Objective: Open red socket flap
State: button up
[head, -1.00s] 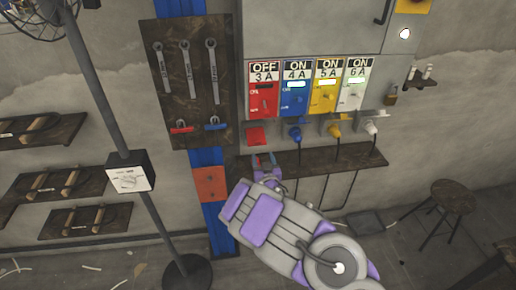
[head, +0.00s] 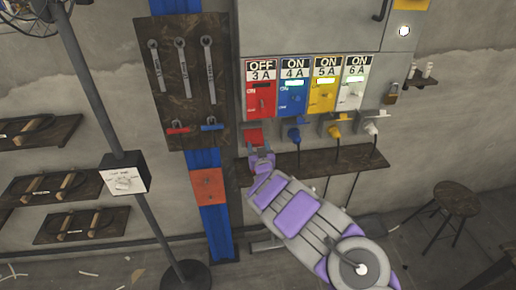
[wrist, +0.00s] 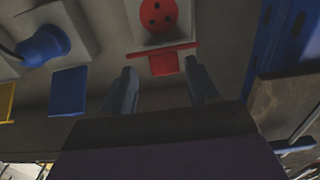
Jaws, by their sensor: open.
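The red socket flap (head: 253,137) is in the head view below the red OFF 3 A switch (head: 261,98). In the wrist view the round red socket face (wrist: 158,14) shows dark holes. A flat red flap piece with a tab (wrist: 165,63) lies beside it; how far the flap is swung I cannot tell. My gripper (head: 260,154) is just below the red flap in the head view. In the wrist view my gripper (wrist: 162,88) is open, one finger either side of the tab, with gaps visible.
Blue (head: 295,134), yellow (head: 334,131) and white (head: 371,127) plugs with cables sit to the right. The blue flap (wrist: 68,92) is close to one finger in the wrist view. A dark shelf (head: 320,158) runs below. A tool board (head: 190,90) hangs at left.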

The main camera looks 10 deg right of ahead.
jog(key=shift+a, duration=0.55)
jog(key=shift+c, duration=1)
jog(key=shift+d, duration=0.35)
jog(key=c, duration=0.6)
jog(key=shift+a, duration=0.1)
grip_shut()
